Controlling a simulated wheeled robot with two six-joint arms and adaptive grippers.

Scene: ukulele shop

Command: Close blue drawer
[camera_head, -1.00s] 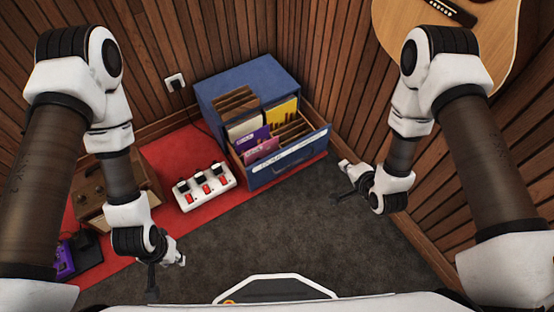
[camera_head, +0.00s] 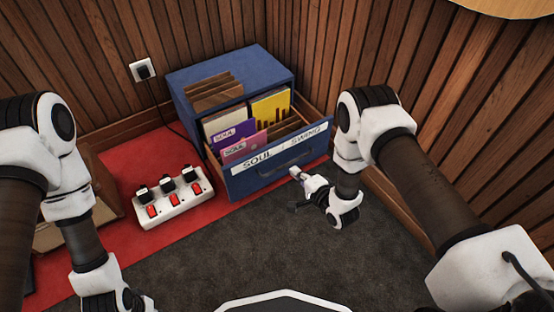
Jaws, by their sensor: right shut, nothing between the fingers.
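The blue drawer (camera_head: 236,184) is pulled out from the front of a blue cabinet (camera_head: 262,66) in the corner. It holds upright record sleeves, and its front has a white label reading "SOUL / SWING" and a dark handle (camera_head: 286,167). My right gripper (camera_head: 297,190) is shut and empty, low in front of the right half of the drawer front, just below the handle. I cannot tell whether it touches the drawer. My left arm shows at the left, but its gripper's fingers are cut off by the bottom edge.
A white power strip (camera_head: 172,208) with several plugs lies on the red mat (camera_head: 140,262), left of the drawer. A wooden box (camera_head: 102,196) is partly behind my left arm. Wood-panelled walls (camera_head: 440,100) close in at the back and right. Grey carpet (camera_head: 250,255) in front is clear.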

